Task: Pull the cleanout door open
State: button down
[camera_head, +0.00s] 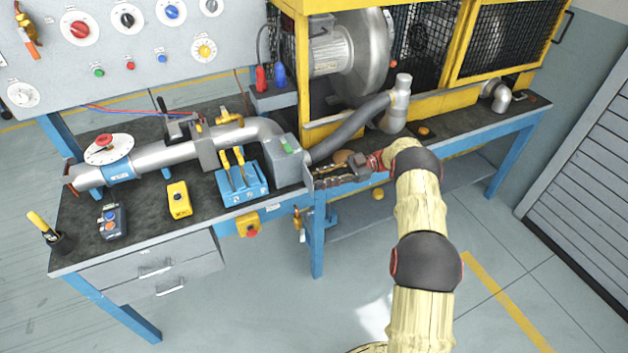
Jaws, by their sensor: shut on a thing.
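A grey metal box (287,172) stands at the bend where the silver pipe (165,160) meets the ribbed grey hose (345,132). It has a small green mark on top. My gripper (316,178) reaches in from the right, low over the bench's front edge, with its fingers against the box's right side. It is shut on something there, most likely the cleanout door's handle. My fingers hide the handle and much of the door, so I cannot tell how far the door stands open.
Left of the box are a blue block with yellow levers (242,180), a yellow switch box (179,199) and a blue-grey button box (111,222). The yellow blower frame (303,60) stands behind. Open floor (350,290) lies in front of the bench.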

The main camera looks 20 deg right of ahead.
aim_at(321, 175)
dwell(0.3)
jog(key=c, duration=1.6)
grip_release()
jog(key=shift+o, duration=0.6)
notch_tip(321, 175, up, 10)
